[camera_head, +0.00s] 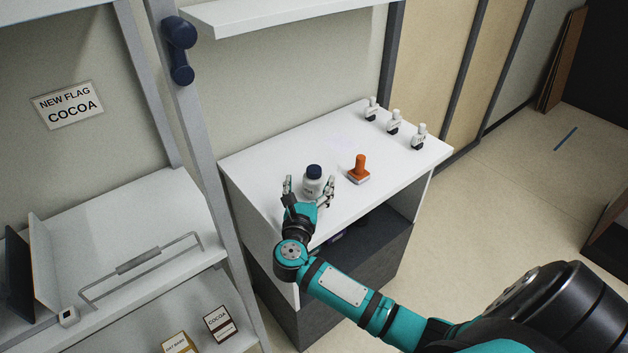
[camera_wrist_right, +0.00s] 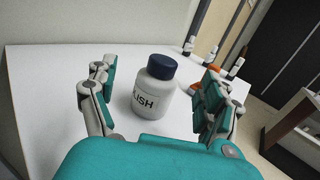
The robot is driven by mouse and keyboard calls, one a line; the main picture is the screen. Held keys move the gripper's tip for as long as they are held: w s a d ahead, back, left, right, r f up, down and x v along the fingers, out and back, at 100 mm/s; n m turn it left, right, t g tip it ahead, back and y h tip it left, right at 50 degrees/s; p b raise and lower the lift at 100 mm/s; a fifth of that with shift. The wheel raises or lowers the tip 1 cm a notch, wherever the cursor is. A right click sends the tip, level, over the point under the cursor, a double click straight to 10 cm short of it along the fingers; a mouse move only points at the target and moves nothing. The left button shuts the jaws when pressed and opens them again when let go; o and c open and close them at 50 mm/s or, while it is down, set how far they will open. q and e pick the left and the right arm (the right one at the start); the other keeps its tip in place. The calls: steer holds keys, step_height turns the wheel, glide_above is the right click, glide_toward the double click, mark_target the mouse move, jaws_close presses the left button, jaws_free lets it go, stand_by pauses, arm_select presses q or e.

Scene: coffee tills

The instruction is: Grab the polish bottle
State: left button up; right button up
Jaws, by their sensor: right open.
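The polish bottle (camera_head: 312,186) is white with a dark blue cap and stands upright on the white counter top (camera_head: 262,165). In the right wrist view the bottle (camera_wrist_right: 155,92) shows the letters "LISH" on its side. My right gripper (camera_head: 309,190) is open, with one finger on each side of the bottle. In the right wrist view gaps show between the bottle and both fingers. My left gripper is not in view.
An orange-handled tool (camera_head: 359,169) stands just right of the bottle, close to my right finger. Several small white-topped bottles (camera_head: 393,123) line the counter's right end. A shelf with a metal rail (camera_head: 140,262) and a post are at left. The counter behind the bottle is clear.

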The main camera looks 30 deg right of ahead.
mark_target(313, 176)
steer(key=p+x, duration=0.1)
steer(key=x, duration=0.1)
steer(key=p+x, duration=0.1)
steer(key=x, duration=0.2)
steer(key=shift+s+d+r, duration=0.1)
steer(key=shift+s+r, duration=0.05)
steer(key=shift+r, duration=0.05)
steer(key=shift+w+d+f, duration=0.1)
steer(key=shift+w+d, duration=0.05)
steer(key=shift+w, duration=0.05)
steer(key=shift+s, duration=0.1)
steer(key=shift+c, duration=0.4)
steer(key=c, duration=1.5)
